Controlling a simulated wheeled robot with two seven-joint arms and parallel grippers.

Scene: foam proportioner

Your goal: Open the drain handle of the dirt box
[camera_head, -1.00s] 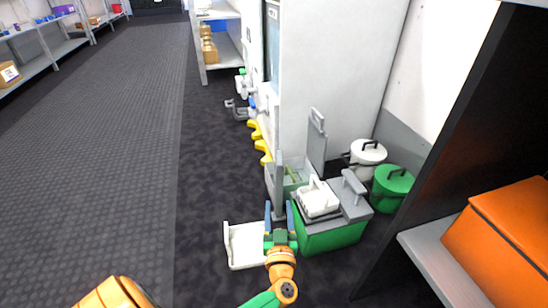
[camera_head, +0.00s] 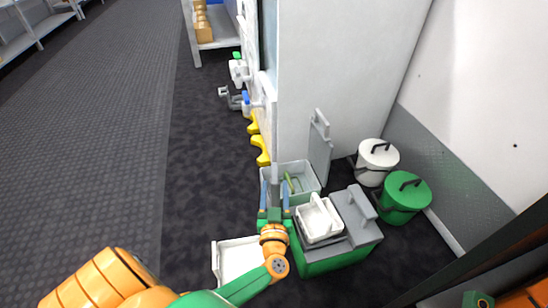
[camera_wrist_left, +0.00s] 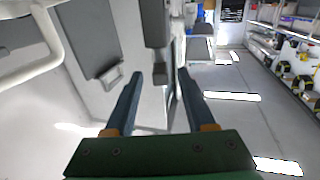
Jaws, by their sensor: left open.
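The dirt box appears to be the grey open bin (camera_head: 308,172) at the floor unit in the head view, with a green piece inside. A grey upright bar (camera_head: 275,172), which may be its drain handle, stands at the bin's left side. My left gripper (camera_head: 275,190) is open, with its blue fingers on either side of this bar in the picture. In the left wrist view, a grey bar with a block (camera_wrist_left: 159,72) shows beyond and between the open fingertips (camera_wrist_left: 160,80). I cannot tell if they touch. My right gripper is out of view.
A green box with a grey lid (camera_head: 361,214) and a white basket (camera_head: 318,218) stand right of my gripper. A white tray (camera_head: 226,262) lies below left. White (camera_head: 377,160) and green (camera_head: 404,192) lidded buckets stand behind.

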